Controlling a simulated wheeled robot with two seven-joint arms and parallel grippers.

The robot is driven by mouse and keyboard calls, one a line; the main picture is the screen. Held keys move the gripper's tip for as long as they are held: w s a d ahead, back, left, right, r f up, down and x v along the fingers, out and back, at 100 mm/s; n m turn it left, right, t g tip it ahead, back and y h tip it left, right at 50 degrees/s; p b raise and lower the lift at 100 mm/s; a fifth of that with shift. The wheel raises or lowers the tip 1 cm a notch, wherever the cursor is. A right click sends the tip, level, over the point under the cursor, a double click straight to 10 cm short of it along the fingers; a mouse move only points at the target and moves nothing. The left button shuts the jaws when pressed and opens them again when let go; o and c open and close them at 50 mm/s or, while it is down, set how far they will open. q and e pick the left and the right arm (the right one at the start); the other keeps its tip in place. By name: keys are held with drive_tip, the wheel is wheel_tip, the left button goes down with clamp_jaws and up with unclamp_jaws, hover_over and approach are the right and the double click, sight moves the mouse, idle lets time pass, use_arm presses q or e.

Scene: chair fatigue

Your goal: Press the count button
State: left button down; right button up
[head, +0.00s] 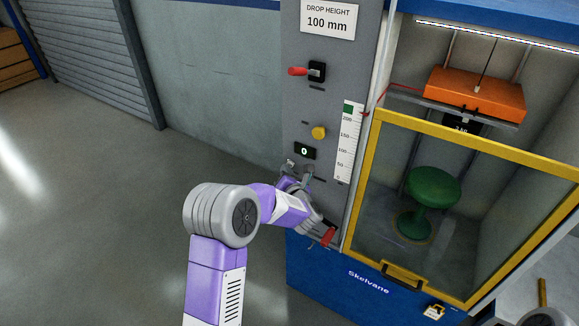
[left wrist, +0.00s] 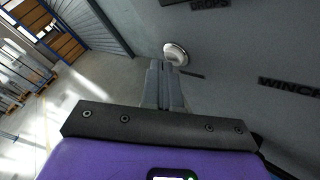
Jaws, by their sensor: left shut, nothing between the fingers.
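In the left wrist view a round silver button (left wrist: 176,52) sits on the grey panel, below a label reading DROPS. The closed fingertips of my left gripper (left wrist: 164,68) are right at its lower left edge; I cannot tell whether they touch it. In the head view my left gripper (head: 300,180) is at the grey control panel (head: 297,105), just below the small display (head: 304,151), which reads 0. The gripper is shut and empty. It covers part of the panel there, so the button is hard to make out.
To the right, a yellow-framed guard (head: 470,153) fronts a green stool (head: 433,188) below an orange weight (head: 477,93). The floor on the left is clear.

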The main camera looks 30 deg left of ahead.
use_arm(q)
drive_tip(key=shift+s+b, duration=0.35)
drive_tip(key=shift+s, duration=0.2)
drive_tip(key=s+b, duration=0.3)
drive_tip(key=s, duration=0.2)
drive_tip(key=shift+a, duration=0.2)
drive_tip(key=shift+f, duration=0.1)
idle(0.6)
